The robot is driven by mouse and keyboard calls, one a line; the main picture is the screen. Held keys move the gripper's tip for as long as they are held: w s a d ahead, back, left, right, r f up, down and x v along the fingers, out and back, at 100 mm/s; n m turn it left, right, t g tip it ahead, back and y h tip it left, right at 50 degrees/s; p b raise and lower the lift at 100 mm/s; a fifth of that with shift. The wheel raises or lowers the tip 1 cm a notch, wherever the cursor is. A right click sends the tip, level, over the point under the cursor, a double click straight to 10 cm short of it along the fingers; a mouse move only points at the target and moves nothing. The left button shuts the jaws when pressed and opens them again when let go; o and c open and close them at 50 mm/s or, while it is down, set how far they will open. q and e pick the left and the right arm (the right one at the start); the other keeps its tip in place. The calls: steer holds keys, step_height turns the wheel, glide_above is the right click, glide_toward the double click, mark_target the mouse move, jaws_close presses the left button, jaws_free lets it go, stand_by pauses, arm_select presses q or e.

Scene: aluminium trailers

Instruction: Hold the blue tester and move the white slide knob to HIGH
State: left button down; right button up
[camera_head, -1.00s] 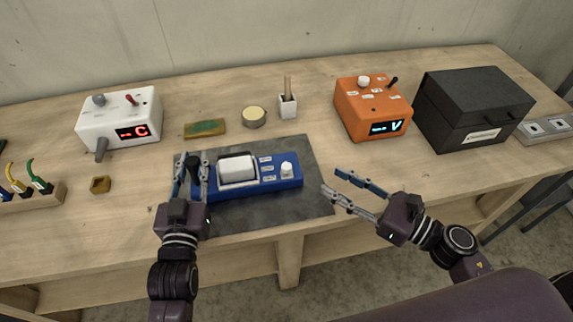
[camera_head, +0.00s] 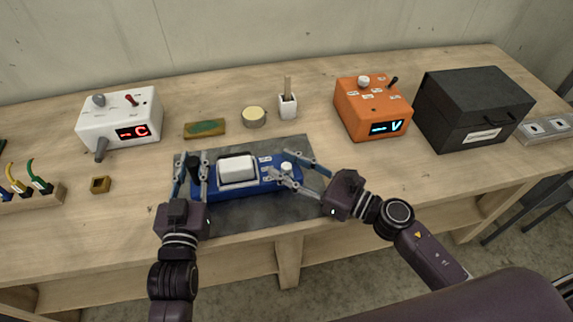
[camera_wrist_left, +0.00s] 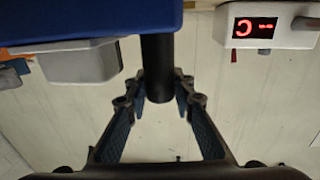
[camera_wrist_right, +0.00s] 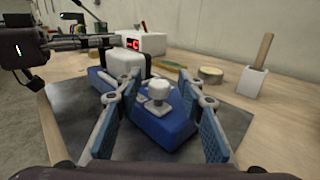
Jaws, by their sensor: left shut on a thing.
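The blue tester (camera_head: 258,186) lies on a dark grey mat (camera_head: 230,215), with a white block (camera_head: 237,168) on its top. My left gripper (camera_head: 190,172) is shut on the tester's black post (camera_wrist_left: 158,70) at its left end. The white slide knob (camera_head: 287,167) stands at the tester's right end and also shows in the right wrist view (camera_wrist_right: 158,90). My right gripper (camera_head: 300,168) is open, its fingers on either side of the knob with gaps. In the head view its near finger hides part of the labels.
An orange meter (camera_head: 372,108) and a black case (camera_head: 474,108) stand at the back right. A white meter (camera_head: 119,118) is at the back left. A white holder (camera_head: 287,106), a round tin (camera_head: 254,117) and a green-topped block (camera_head: 205,128) lie behind the mat.

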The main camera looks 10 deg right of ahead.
mark_target(281, 155)
steer(key=shift+c, duration=0.2)
jaws_close()
steer(key=shift+w, duration=0.15)
steer(key=w, duration=0.6)
steer(key=shift+w+d, duration=0.1)
steer(key=shift+w, duration=0.1)
steer(key=shift+c, duration=0.4)
jaws_free()
steer(key=shift+o, duration=0.6)
